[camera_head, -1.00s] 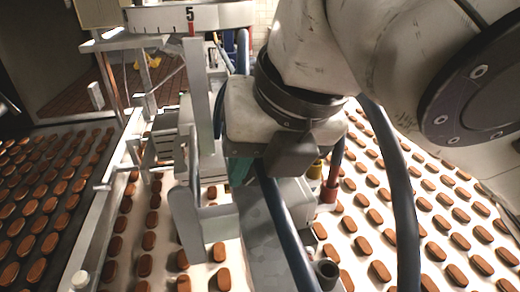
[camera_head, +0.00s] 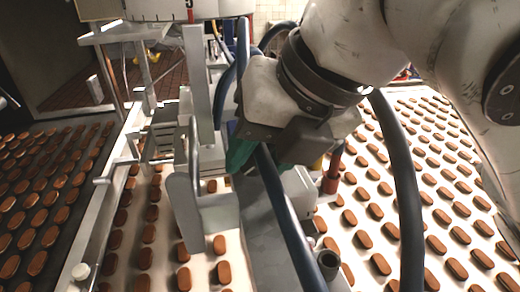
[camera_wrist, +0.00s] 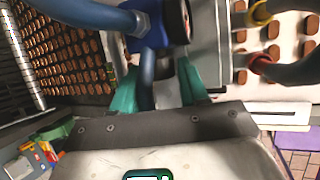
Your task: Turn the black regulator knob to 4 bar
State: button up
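In the wrist view, a blue block (camera_wrist: 150,36), seemingly the regulator body, has a round dial (camera_wrist: 183,18) seen nearly edge-on, so its reading is not visible. I cannot make out the black knob. My gripper (camera_wrist: 157,80) has its two teal fingers apart, just short of the blue block. A blue-grey, hose-like piece (camera_wrist: 147,68) lies in the gap between them; I cannot tell whether the fingers touch it. In the head view, my gripper (camera_head: 250,158) is tilted with its fingers pointing down-left, partly behind a dark blue hose (camera_head: 290,235).
A grey metal bracket (camera_head: 186,190) stands close left of my gripper. A black hose (camera_head: 405,190) hangs at right. Capped red (camera_head: 331,180) and yellow fittings are just right of the gripper. Conveyors with brown biscuits (camera_head: 380,264) lie on both sides.

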jog(key=shift+o, duration=1.4)
jog(key=b+v, duration=0.1)
jog(key=v, duration=0.9)
jog(key=shift+d+r, duration=0.25)
jog(key=shift+r, duration=0.05)
jog(key=shift+s, duration=0.15)
